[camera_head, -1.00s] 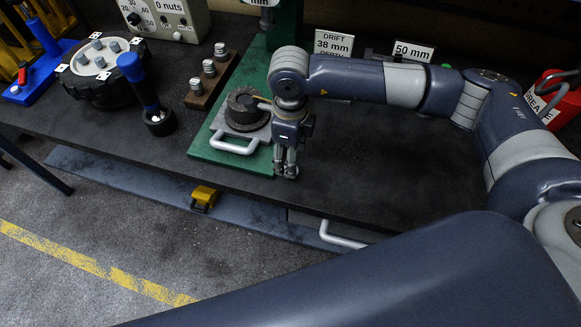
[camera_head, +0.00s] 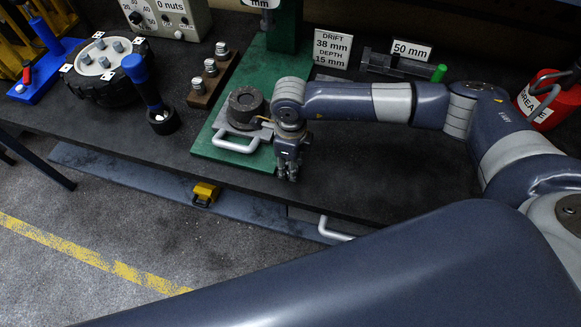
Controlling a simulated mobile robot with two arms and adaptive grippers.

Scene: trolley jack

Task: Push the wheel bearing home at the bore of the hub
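The dark round hub (camera_head: 246,103) sits on a grey plate with a white handle (camera_head: 235,146), on the green press base (camera_head: 205,142). A dark opening shows in its top. I cannot make out a separate bearing in it. My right gripper (camera_head: 288,178) points down just to the right of the hub, at the green base's right edge, apart from the hub. Its fingers look close together, with nothing visible between them, but their opening is unclear. My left gripper is not in view.
The green press column (camera_head: 285,30) rises behind the hub. A rack of metal pieces (camera_head: 210,68), a blue-handled tool (camera_head: 148,88) and a black wheel hub (camera_head: 105,78) stand left. A drift sign (camera_head: 331,48), a green-tipped tool (camera_head: 438,73) and a red grease can (camera_head: 540,98) stand right.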

